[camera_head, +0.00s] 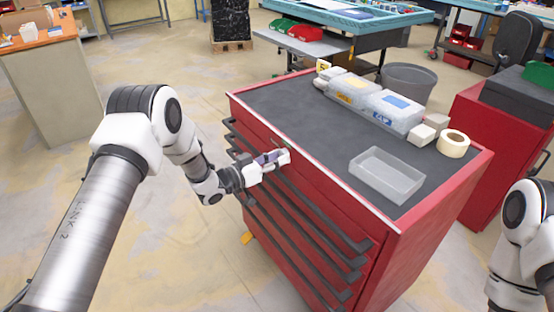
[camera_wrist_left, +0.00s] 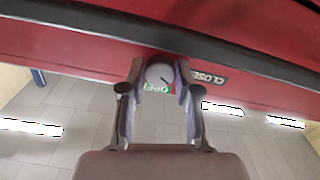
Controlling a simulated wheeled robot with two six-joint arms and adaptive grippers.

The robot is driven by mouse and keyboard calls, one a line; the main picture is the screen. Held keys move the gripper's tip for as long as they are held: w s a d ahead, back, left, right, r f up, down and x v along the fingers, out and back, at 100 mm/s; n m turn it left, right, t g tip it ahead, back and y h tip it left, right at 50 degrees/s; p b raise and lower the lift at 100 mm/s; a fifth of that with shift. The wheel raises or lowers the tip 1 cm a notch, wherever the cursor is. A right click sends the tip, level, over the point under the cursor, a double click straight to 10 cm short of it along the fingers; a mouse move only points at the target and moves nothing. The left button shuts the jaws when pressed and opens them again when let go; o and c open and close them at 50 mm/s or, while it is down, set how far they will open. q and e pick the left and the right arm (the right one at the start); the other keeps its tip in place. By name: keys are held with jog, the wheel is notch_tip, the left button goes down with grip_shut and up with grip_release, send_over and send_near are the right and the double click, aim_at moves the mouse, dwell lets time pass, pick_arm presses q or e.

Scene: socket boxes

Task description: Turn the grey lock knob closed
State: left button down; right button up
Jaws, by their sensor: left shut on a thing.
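The grey lock knob (camera_wrist_left: 159,76) is on the red front of the tool cabinet (camera_head: 330,200), just below its top edge. In the left wrist view it sits between the two fingers of my left gripper (camera_wrist_left: 158,84), which is shut on it. A dark line shows on the knob's face. A green label reading "OPEN" (camera_wrist_left: 152,88) is partly hidden behind the fingers, and a black "CLOSED" label (camera_wrist_left: 207,78) is to the right. In the head view my left gripper (camera_head: 284,157) reaches the cabinet front and hides the knob. My right gripper is out of view.
On the cabinet's dark top are a clear empty tray (camera_head: 387,174), a tape roll (camera_head: 453,144), lidded boxes (camera_head: 393,110) and small pale blocks (camera_head: 421,134). Drawer handles (camera_head: 300,215) stick out below my left gripper. The left part of the top is clear.

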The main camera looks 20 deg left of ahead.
pick_arm(q)
jog(key=n, duration=0.6)
jog(key=shift+r+n, duration=0.1)
jog(key=shift+n, duration=0.2)
dwell(0.4)
jog(key=c, duration=1.1)
grip_release()
jog(key=v, duration=1.2)
